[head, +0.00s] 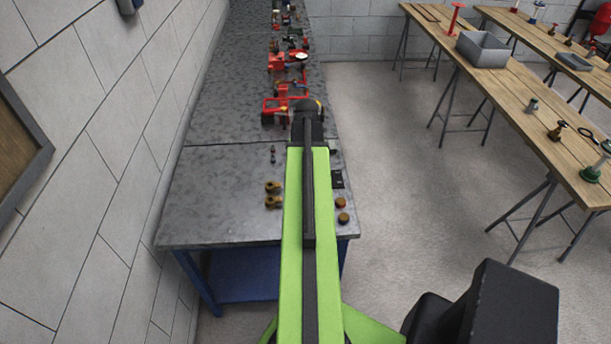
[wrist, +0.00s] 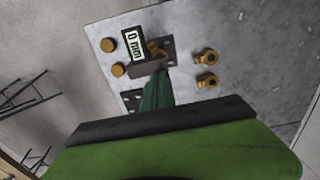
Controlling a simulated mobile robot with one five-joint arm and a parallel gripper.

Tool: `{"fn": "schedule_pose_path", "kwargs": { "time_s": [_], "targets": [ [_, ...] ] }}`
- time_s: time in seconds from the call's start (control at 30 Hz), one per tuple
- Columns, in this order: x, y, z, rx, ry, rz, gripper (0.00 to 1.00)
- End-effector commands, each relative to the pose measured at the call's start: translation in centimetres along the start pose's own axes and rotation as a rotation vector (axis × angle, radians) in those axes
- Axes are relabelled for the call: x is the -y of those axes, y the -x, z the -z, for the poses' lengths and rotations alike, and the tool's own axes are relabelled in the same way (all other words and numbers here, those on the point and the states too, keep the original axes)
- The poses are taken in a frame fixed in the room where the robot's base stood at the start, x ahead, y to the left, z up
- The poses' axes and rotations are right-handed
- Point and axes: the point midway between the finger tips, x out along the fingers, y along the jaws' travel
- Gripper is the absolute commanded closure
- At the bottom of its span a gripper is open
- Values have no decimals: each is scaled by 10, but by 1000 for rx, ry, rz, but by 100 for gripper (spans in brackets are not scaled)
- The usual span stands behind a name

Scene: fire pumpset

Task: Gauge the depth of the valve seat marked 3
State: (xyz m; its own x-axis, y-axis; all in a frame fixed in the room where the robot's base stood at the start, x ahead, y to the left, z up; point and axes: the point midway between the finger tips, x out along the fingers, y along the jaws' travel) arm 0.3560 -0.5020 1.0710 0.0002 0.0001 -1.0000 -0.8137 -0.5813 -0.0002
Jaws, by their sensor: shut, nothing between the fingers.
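In the wrist view, a brass part (wrist: 157,50) stands on a dark plate (wrist: 167,44) on the grey bench, partly hidden. A small device with a pale digital display (wrist: 133,46) is beside it, above a dark grey bar (wrist: 147,68). My gripper (wrist: 156,88) looks like the dark green tapered piece ending at this bar; it is shut, and whether it touches the bar is unclear. In the head view, my arm reaches over the bench and hides this spot. No mark 3 is legible, so I cannot tell which part is that valve seat.
Two brass fittings (wrist: 207,56) lie on the bench to one side, two round brown caps (wrist: 108,45) to the other. Red valve assemblies (head: 285,105) crowd the bench's far part. A wall borders it on the left; open floor (head: 400,130) lies right, then wooden tables (head: 520,85).

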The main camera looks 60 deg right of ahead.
Motion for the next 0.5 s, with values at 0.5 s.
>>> {"fn": "schedule_pose_path", "kwargs": {
  "time_s": [0.5],
  "targets": [
    [0, -14, 0, 0, 0, 0, 100]
  ]
}}
